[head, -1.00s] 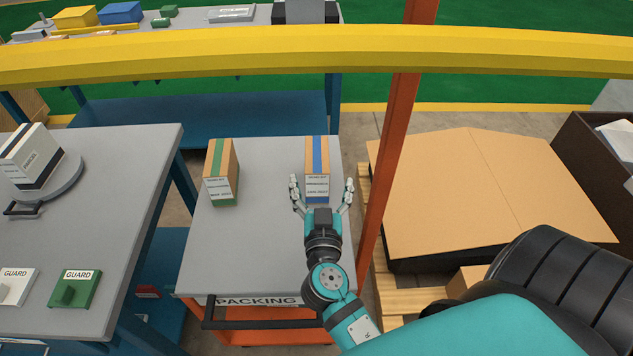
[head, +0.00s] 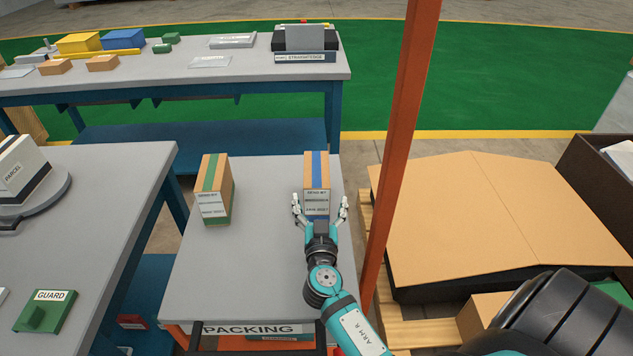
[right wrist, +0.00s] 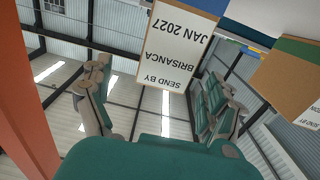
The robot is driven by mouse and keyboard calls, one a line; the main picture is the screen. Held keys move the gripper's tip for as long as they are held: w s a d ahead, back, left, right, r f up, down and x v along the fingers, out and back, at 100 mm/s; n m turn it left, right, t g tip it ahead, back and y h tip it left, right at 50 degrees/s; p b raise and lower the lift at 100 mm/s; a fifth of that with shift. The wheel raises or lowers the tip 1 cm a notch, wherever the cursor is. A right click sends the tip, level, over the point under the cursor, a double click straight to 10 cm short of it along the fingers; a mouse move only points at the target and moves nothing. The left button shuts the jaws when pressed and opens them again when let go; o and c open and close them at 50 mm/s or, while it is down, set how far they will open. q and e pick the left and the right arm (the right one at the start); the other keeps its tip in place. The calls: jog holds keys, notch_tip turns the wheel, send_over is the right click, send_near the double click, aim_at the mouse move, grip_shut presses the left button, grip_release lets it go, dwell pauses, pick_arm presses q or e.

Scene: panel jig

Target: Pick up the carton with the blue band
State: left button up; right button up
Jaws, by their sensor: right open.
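The carton with the blue band (head: 316,170) stands upright on the grey packing table, with a white label on its near face. My right gripper (head: 320,206) is open, with one finger on each side of the carton's near end. I cannot tell whether either finger touches it. In the right wrist view the carton's label (right wrist: 172,48) appears upside down, beyond and between the spread fingers (right wrist: 155,98). My left gripper is not in view.
A similar carton with a green band (head: 214,178) stands to the left on the packing table (head: 250,270). An orange post (head: 402,130) rises close to the right of the gripper. A pallet with a large cardboard sheet (head: 480,210) lies beyond the post.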

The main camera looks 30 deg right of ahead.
aim_at(319, 195)
jog(key=x, duration=0.2)
jog(key=shift+w+d, duration=0.2)
jog(key=shift+w, duration=0.05)
jog(key=shift+w+d+r+p, duration=0.1)
jog(key=shift+w+r+p, duration=0.15)
jog(key=shift+p, duration=0.2)
jog(key=x, duration=0.1)
jog(key=p+x, duration=0.1)
jog(key=x, duration=0.1)
jog(key=shift+w, duration=0.45)
jog(key=shift+w+d+p, duration=0.2)
jog(key=shift+w+p, duration=0.1)
jog(key=shift+w, duration=0.1)
jog(key=c, duration=1.5)
